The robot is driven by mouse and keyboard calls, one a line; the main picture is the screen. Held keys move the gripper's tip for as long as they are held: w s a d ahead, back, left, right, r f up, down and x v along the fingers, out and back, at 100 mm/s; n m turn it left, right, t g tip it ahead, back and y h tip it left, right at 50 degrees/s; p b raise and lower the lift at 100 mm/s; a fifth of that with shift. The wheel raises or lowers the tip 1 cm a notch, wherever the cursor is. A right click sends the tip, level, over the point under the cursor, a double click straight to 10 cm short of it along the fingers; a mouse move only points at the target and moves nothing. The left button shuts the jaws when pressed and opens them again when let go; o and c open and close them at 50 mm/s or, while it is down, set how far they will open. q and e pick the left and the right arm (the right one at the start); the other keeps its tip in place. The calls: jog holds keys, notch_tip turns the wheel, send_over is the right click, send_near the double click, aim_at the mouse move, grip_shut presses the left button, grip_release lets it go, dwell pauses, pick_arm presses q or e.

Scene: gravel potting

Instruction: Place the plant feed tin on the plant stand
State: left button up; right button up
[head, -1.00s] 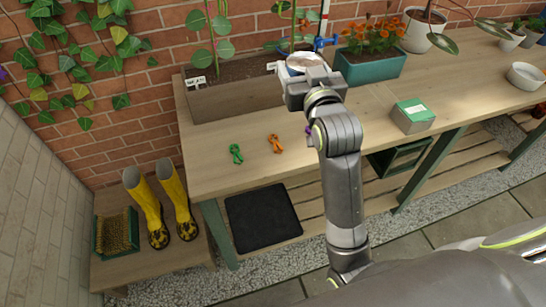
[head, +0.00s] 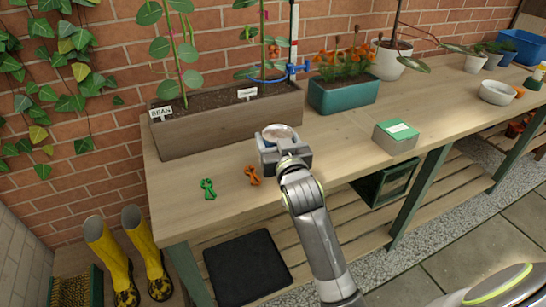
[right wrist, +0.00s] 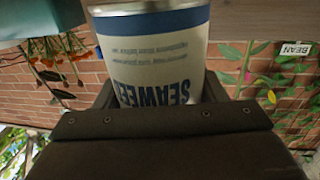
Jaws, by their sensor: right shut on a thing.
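The plant feed tin (head: 281,132) is a pale cylinder with a metal rim, and in the right wrist view the tin (right wrist: 160,50) shows dark "SEAWEED" lettering. My right gripper (head: 284,150) is shut on it; its dark jaws flank the tin's sides in the wrist view. In the head view the tin is in front of the wooden planter, over the potting bench (head: 225,185); I cannot tell whether it touches the bench top. I cannot make out a plant stand in these frames. My left gripper is not in view.
A wooden planter (head: 215,126) with climbing plants stands behind the tin. Green clips (head: 208,188) and orange clips (head: 253,175) lie to its left. A green-topped box (head: 395,137) and a teal flower trough (head: 343,95) are to its right. Yellow boots (head: 112,262) stand lower left.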

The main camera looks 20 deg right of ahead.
jog(key=shift+f+b, duration=0.3)
jog(key=shift+f, duration=1.65)
jog(key=shift+f, duration=0.1)
jog(key=o, duration=1.2)
jog(key=shift+f, duration=0.1)
